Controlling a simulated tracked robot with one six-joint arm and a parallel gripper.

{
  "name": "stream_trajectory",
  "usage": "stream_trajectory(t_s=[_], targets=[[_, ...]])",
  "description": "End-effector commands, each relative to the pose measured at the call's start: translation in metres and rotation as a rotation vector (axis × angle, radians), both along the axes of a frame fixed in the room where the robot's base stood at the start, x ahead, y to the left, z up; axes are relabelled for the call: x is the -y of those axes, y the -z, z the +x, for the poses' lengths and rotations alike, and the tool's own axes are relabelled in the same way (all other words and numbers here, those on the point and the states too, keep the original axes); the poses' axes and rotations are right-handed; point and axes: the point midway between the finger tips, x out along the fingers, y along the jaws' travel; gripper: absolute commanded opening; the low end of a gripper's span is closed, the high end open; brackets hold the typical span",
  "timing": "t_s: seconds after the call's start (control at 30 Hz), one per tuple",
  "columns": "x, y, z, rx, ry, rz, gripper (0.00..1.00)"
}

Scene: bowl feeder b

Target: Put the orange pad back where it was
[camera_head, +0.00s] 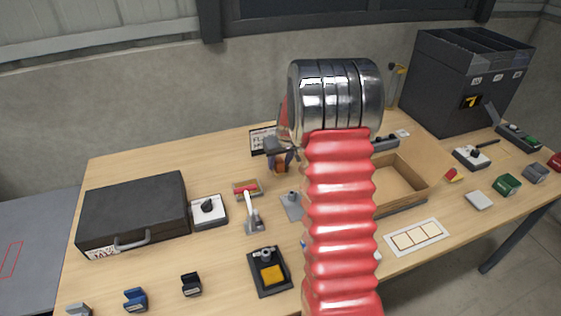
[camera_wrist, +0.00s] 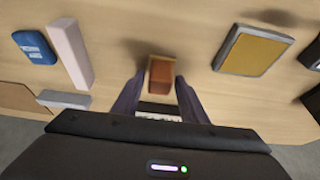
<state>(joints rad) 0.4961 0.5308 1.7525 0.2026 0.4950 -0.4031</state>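An orange-brown block, which looks like the orange pad (camera_head: 281,168), is between the fingers of my gripper (camera_head: 280,158) at the back middle of the table. In the wrist view the orange pad (camera_wrist: 161,76) sits between the two dark fingertips (camera_wrist: 161,77), and they appear closed against its sides. I cannot tell whether its underside touches the table. My arm's red sleeve and metal wrist hide the part of the table to the right of the gripper in the head view.
A black case (camera_head: 135,212) lies at left. A black stand with an amber part (camera_head: 271,275) is at the front. An open cardboard box (camera_head: 402,188) and a dark bin unit (camera_head: 470,80) are at right. A white card (camera_head: 417,237) lies at the front right. Several small items are scattered around.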

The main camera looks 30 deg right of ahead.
Motion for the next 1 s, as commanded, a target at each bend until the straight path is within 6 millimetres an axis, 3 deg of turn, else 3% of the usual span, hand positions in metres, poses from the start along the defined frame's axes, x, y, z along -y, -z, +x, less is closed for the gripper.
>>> stream_trajectory(t_s=[0.47, 1.0], targets=[[-0.001, -0.007, -0.001, 0.002, -0.001, -0.001, 0.45], [-0.007, -0.074, -0.027, 0.003, -0.001, -0.001, 0.45]])
